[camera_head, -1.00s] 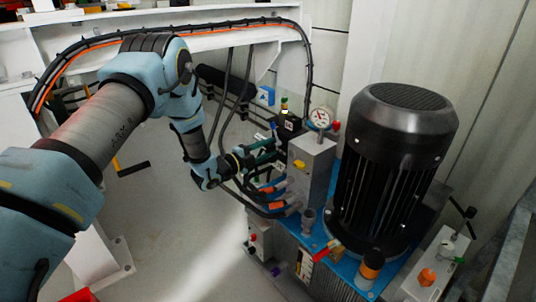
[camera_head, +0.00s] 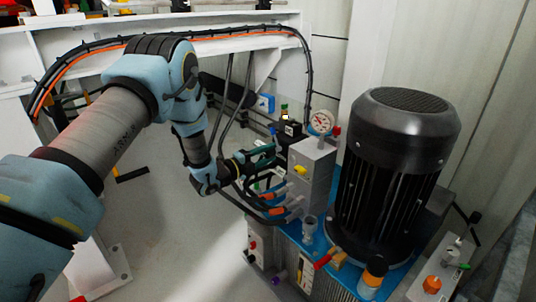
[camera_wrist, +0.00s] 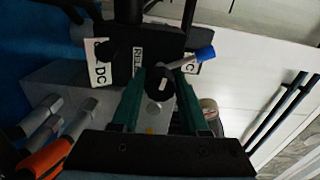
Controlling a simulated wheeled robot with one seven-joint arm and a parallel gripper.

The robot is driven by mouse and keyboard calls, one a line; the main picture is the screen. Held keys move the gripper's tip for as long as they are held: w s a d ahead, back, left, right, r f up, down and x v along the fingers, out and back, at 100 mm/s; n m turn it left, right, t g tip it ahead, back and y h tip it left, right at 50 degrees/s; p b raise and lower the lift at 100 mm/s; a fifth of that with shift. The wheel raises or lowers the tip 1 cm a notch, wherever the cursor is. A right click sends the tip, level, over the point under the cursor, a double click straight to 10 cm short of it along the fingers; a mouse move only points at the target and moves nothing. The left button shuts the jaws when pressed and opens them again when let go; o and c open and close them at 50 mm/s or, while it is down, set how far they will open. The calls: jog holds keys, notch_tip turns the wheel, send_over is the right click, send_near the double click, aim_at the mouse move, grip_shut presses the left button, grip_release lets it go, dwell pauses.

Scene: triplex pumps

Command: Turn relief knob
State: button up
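A round black knob (camera_wrist: 160,83), which looks like the relief knob, sits between my gripper's fingertips in the wrist view. It is on the grey valve block (camera_wrist: 75,90), which also shows in the head view (camera_head: 314,170). My gripper (camera_wrist: 161,76) has two green fingers set apart, one on each side of the knob. I cannot tell if they touch it. In the head view my gripper (camera_head: 277,154) reaches the left side of the block, and the knob is hidden there.
A blue-tipped lever (camera_wrist: 204,55) is close to the right fingertip. Hoses with orange fittings (camera_wrist: 42,158) lie at lower left. A pressure gauge (camera_head: 321,121) tops the block. A large black motor (camera_head: 395,170) stands to the right. Open floor (camera_head: 170,220) lies left of the pump.

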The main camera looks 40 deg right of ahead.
jog(key=o, duration=0.4)
jog(key=shift+a, duration=0.1)
jog(key=a, duration=1)
jog(key=shift+w+a, duration=0.3)
